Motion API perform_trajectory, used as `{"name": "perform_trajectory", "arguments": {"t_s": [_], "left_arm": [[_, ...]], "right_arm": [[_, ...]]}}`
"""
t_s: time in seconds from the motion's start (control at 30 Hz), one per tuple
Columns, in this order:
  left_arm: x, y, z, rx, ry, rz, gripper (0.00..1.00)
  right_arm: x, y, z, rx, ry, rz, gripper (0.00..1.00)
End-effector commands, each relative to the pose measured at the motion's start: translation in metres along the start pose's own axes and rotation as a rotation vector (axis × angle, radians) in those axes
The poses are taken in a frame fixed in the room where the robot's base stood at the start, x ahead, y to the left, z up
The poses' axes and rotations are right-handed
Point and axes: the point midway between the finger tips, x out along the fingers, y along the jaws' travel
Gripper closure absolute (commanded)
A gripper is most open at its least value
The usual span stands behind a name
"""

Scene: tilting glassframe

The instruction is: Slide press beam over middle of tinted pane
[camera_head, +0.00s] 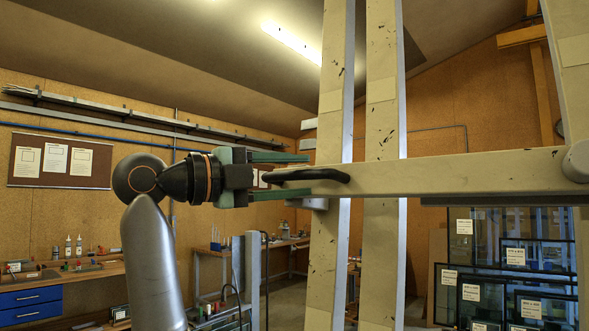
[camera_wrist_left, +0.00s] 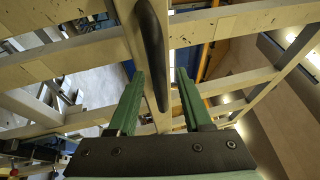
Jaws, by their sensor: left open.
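The press beam (camera_head: 450,174) is a long pale bar lying across the upright posts, with a black bow handle (camera_head: 318,176) near its left end. My left gripper (camera_head: 300,175) is open, with one green finger above the handle's left end and the other below it. In the left wrist view, the handle (camera_wrist_left: 152,45) and the beam (camera_wrist_left: 133,35) run between the two spread fingers (camera_wrist_left: 160,75). I cannot tell whether a finger touches the handle. I cannot make out the tinted pane in the frame. My right gripper is not in view.
Two pale upright posts (camera_head: 381,240) stand behind the beam, and a wider upright (camera_head: 575,70) is at the far right. A rack of labelled dark glass panes (camera_head: 540,258) stands at the back right. Benches with a blue drawer unit (camera_head: 32,300) are at the left.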

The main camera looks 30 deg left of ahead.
Motion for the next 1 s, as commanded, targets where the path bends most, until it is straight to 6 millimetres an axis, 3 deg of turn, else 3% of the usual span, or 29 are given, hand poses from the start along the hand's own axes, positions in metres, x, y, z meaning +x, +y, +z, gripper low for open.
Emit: {"name": "perform_trajectory", "arguments": {"t_s": [0.3, 0.73, 1.0], "left_arm": [[0.0032, 0.0006, 0.0001, -0.001, 0.0, 0.0, 0.5], [0.0027, 0.0004, 0.0001, 0.0, 0.0, 0.0, 0.99], [0.0027, 0.0005, 0.0001, 0.0, 0.0, 0.0, 1.0]], "right_arm": [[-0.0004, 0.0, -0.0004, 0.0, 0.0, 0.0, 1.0], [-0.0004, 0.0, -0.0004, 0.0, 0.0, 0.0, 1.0], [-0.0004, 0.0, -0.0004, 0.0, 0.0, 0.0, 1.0]]}}
